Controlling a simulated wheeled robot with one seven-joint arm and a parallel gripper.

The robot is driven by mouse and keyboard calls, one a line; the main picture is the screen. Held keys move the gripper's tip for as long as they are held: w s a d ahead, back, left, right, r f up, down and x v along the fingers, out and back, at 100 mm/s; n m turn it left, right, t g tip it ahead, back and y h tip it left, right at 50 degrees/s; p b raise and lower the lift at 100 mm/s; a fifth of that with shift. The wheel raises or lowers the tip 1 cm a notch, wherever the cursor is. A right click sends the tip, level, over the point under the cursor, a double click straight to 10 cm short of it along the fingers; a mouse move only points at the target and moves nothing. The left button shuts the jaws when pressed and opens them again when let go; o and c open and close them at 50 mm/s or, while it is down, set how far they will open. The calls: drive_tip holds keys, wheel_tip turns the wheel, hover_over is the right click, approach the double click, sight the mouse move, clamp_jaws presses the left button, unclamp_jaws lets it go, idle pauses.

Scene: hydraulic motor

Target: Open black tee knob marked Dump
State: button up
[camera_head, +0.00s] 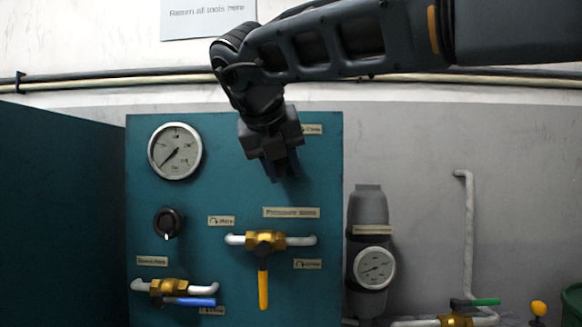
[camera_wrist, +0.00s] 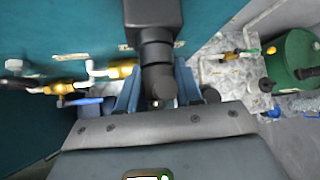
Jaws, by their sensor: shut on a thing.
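My gripper (camera_head: 283,168) is at the upper right of the teal panel (camera_head: 200,205), with its fingers pointing down and toward the panel. In the wrist view a black tee-shaped part (camera_wrist: 155,55), which looks like the black tee knob, stands between the two blue fingers, and my gripper is shut on it. Its wide bar lies at the top of that view and its stem runs down between the fingers. In the head view the knob is hidden behind my gripper. No label reading Dump is legible. A small label (camera_head: 313,129) shows just right of my gripper.
The panel carries a gauge (camera_head: 175,151), a black round knob (camera_head: 168,223), a yellow-handled valve (camera_head: 263,285) and a blue-handled valve (camera_head: 190,301). A grey cylinder with a gauge (camera_head: 374,268) stands right of it. A green drum (camera_wrist: 292,60) is farther right.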

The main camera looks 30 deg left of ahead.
drive_tip(key=shift+f, duration=0.1)
drive_tip(key=o, duration=0.9)
drive_tip(key=shift+o, duration=0.2)
drive_tip(key=b+v, duration=0.1)
drive_tip(key=v, duration=0.7)
drive_tip(key=shift+w, duration=0.1)
